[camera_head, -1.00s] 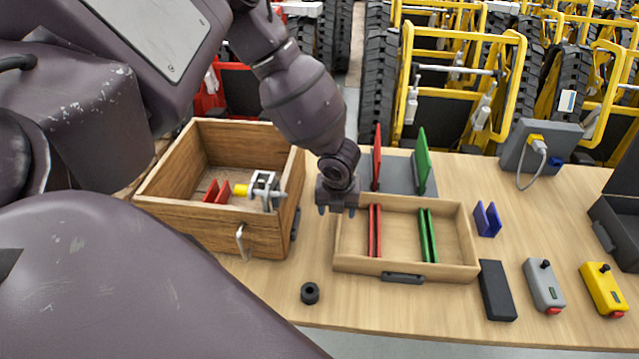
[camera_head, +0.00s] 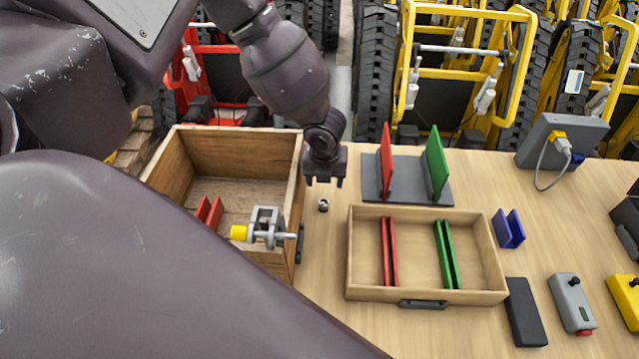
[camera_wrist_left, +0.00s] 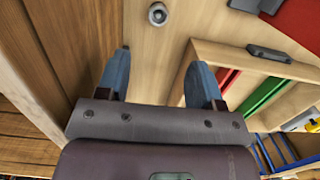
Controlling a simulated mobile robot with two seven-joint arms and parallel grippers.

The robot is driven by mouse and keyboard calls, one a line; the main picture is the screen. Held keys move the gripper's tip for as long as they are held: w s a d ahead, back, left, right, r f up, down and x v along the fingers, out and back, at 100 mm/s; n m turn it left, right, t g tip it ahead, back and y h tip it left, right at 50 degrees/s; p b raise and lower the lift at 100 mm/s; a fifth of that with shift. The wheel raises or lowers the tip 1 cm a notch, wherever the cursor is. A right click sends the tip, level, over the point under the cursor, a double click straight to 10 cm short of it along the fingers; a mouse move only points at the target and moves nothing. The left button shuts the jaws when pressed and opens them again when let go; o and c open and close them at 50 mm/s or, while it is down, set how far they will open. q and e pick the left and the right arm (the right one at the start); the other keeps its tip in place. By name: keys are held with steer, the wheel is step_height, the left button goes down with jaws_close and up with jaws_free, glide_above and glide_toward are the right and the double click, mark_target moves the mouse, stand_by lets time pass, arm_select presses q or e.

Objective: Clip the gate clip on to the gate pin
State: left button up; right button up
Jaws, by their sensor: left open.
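My left gripper (camera_head: 325,183) is open and empty above the table, between the wooden box and the shallow tray. Its spread fingers also show in the left wrist view (camera_wrist_left: 160,72). A small metal ring-like piece (camera_head: 323,205) lies on the table just beyond the fingertips, apart from them; it also shows in the left wrist view (camera_wrist_left: 157,14). A grey metal bracket (camera_head: 267,225) with a rod (camera_head: 284,236) and a yellow end (camera_head: 239,232) is at the wooden box. I cannot tell which parts are the gate clip and gate pin. My right gripper is out of view.
The deep wooden box (camera_head: 235,139) stands left, with red plates (camera_head: 209,212) inside. The shallow tray (camera_head: 480,297) holds red and green dividers. A grey stand (camera_head: 412,190) with upright plates is behind it. Yellow-framed carriers (camera_head: 462,48) stand beyond the table. My arm hides the front left.

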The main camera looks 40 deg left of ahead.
arm_select(q)
glide_above(324, 203)
steer(key=f, duration=0.3)
steer(key=f+b, duration=0.1)
steer(key=f, duration=0.1)
steer(key=shift+s+d, duration=0.35)
steer(key=shift+s, duration=0.05)
steer(key=shift+a+f, duration=0.15)
steer(key=shift+f, duration=0.5)
steer(key=f, duration=0.4)
steer(key=shift+w+a+f, duration=0.15)
steer(key=shift+w+a, duration=0.05)
steer(key=shift+w, duration=0.1)
steer(key=shift+c, duration=0.2)
